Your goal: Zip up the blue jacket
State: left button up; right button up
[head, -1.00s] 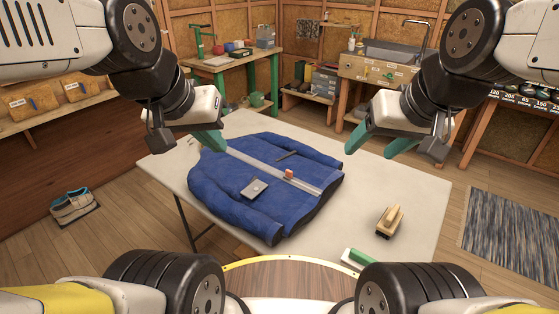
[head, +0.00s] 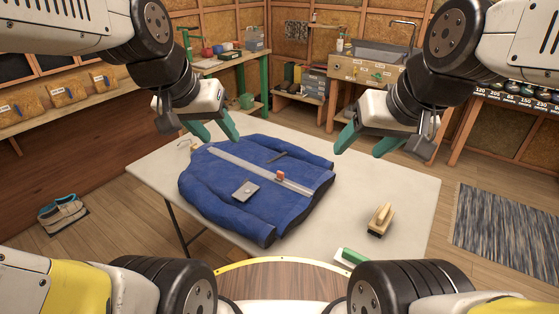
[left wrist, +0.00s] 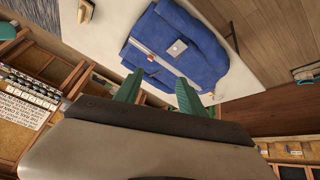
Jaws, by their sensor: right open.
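The blue jacket (head: 215,188) lies flat on the pale table (head: 410,190). A grey zip strip (head: 240,163) runs along it, with a small orange-red piece (head: 280,176) near its right end. A grey square (head: 245,191) lies on the jacket's front. The jacket also shows in the left wrist view (left wrist: 205,62). My left gripper (head: 217,136) is open and empty above the jacket's far left end, its fingers apart in the left wrist view (left wrist: 157,92). My right gripper (head: 362,150) is open and empty, right of the jacket.
A wooden-handled brush (head: 380,220) stands on the table's right part, and a green and white item (head: 350,257) is at its front edge. A small object (head: 186,145) lies at the far left corner. The table right of the jacket is mostly clear.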

pick_arm(q)
jog(key=w+d+f+m, duration=0.1)
jog(key=w+d+f, duration=0.15)
jog(key=w, duration=0.65)
jog(key=m+g, duration=0.2)
jog(key=m, duration=0.2)
send_near(280, 173)
jog(key=f, duration=0.1)
jog(key=x, duration=0.8)
jog(key=shift+w+d, duration=0.1)
jog(key=shift+w, duration=0.2)
grip_shut()
